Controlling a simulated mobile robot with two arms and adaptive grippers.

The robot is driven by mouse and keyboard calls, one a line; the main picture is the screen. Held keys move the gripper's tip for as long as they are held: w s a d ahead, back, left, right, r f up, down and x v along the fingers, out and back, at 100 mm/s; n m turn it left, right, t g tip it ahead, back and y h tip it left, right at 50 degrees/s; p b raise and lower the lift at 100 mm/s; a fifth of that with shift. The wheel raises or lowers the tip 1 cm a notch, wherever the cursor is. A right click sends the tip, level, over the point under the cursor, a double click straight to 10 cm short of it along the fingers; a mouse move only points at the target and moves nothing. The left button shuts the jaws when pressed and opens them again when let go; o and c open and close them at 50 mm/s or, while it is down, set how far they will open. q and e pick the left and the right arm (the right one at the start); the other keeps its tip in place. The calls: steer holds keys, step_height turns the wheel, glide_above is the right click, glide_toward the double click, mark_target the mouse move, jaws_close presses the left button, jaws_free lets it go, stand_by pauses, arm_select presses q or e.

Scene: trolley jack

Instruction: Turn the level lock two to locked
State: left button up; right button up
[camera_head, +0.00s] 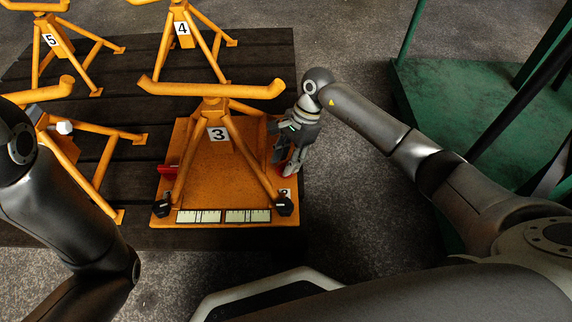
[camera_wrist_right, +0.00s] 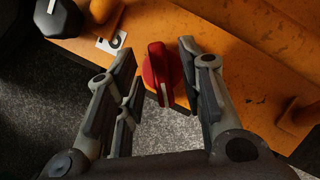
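The orange stand marked 3 (camera_head: 217,134) has a base plate (camera_head: 225,195) with a red lock knob at its right edge. In the right wrist view this red knob (camera_wrist_right: 160,72) has a raised grip bar with a pale line, beside a small white label (camera_wrist_right: 113,44). My right gripper (camera_wrist_right: 158,52) is open, with one finger on each side of the knob and visible gaps to it. In the head view my right gripper (camera_head: 288,150) points down at the plate's right edge and mostly hides that knob. My left gripper is not in view; only my left arm shows.
A second red knob (camera_head: 167,171) sits at the plate's left edge. Other orange stands (camera_head: 182,30) stand behind on dark planks. A green frame (camera_head: 450,100) is at right.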

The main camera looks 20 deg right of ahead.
steer(key=shift+a+f, duration=0.15)
steer(key=shift+f, duration=0.2)
steer(key=shift+c, duration=0.3)
jaws_close()
